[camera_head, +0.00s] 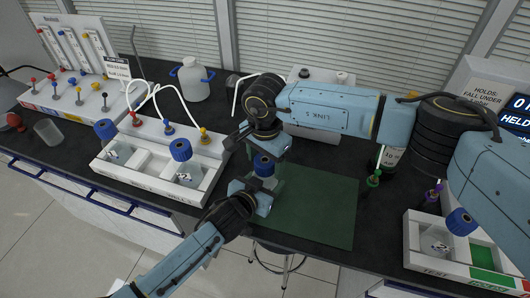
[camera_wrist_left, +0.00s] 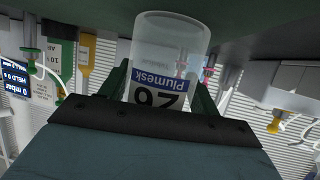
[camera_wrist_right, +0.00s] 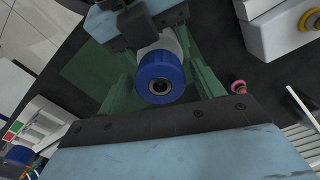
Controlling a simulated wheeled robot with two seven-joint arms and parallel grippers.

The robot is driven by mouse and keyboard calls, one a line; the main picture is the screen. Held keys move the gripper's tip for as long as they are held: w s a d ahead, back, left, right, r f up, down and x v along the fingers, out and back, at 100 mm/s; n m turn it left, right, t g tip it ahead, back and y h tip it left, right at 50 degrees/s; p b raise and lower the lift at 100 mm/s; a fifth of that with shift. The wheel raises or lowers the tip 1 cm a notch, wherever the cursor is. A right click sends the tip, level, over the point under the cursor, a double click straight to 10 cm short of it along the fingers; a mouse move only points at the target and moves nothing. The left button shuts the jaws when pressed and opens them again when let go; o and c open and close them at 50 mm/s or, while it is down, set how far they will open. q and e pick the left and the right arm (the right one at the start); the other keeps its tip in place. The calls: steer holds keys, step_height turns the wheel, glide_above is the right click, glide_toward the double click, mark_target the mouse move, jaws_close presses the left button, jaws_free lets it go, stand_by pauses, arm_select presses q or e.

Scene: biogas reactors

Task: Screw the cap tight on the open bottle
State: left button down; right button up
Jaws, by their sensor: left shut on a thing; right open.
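A clear bottle (camera_wrist_left: 170,50) with a white and blue label reading "26 Plumesk" is held between the fingers of my left gripper (camera_wrist_left: 160,95), above the green mat (camera_head: 325,215). A blue cap (camera_wrist_right: 160,78) with a dark centre hole sits on the bottle's mouth; it also shows in the head view (camera_head: 263,165). How tightly it sits cannot be told. My right gripper (camera_wrist_right: 163,72) is open, pointing down over the bottle, with one finger on each side of the cap and visible gaps. My left gripper's body (camera_wrist_right: 135,22) shows just beyond the cap.
A white rack (camera_head: 150,185) with blue-capped bottles stands to the left, tubes rising from it. Another white rack (camera_head: 420,262) with a blue-capped bottle is at the right. A white jug (camera_head: 193,80) and a valve panel (camera_head: 85,95) stand behind. The mat's right part is clear.

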steer(key=c, duration=1)
steer(key=m, duration=0.4)
steer(key=shift+m, duration=0.4)
steer(key=o, duration=1.2)
steer(key=shift+c, duration=0.2)
step_height(320, 180, up, 12)
